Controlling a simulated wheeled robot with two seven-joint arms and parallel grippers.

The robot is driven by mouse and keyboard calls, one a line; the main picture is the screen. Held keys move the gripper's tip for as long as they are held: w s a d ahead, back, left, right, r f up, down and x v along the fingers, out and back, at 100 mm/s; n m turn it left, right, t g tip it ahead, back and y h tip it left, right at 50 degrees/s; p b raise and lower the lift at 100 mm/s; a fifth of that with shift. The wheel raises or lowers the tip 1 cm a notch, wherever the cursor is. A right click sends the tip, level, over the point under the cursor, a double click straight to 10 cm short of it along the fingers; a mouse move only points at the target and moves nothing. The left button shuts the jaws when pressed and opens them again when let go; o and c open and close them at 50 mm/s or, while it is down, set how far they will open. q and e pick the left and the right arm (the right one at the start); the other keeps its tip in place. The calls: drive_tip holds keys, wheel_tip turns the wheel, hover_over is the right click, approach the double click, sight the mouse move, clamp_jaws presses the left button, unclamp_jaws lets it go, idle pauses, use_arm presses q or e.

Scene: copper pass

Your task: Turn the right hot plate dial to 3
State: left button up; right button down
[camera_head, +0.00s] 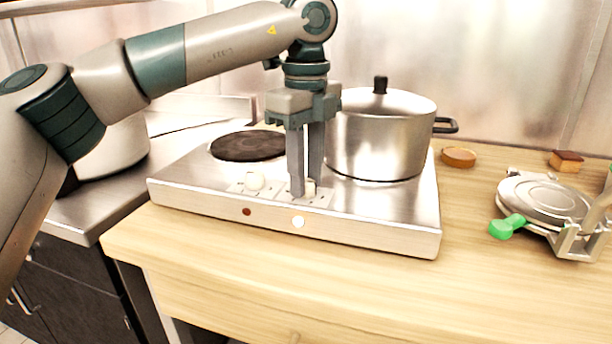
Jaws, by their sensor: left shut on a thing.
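The hot plate (395,231) is a steel double unit on the wooden counter. Its right dial (310,187) is white and mostly hidden behind my left gripper (304,190). The gripper points straight down with its fingers shut on the right dial. The marks around that dial are too small and covered to read. The left dial (255,181) stands free to the left. Below the dials, the right lamp (298,222) is bright white and the left lamp (247,212) is dark red. My right gripper is not in view.
A lidded steel pot (375,140) stands on the right plate, close behind the gripper. The left plate (249,146) is bare. The front counter is clear.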

use_arm(q)
drive_tip(key=shift+r, duration=0.1)
drive_tip(key=o, duration=1.1)
drive_tip(key=shift+c, duration=0.2)
drive_tip(key=shift+r, duration=0.65)
wheel_tip(320, 180, up, 16)
drive_tip(key=p, duration=0.2)
drive_tip(key=shift+p, duration=0.3)
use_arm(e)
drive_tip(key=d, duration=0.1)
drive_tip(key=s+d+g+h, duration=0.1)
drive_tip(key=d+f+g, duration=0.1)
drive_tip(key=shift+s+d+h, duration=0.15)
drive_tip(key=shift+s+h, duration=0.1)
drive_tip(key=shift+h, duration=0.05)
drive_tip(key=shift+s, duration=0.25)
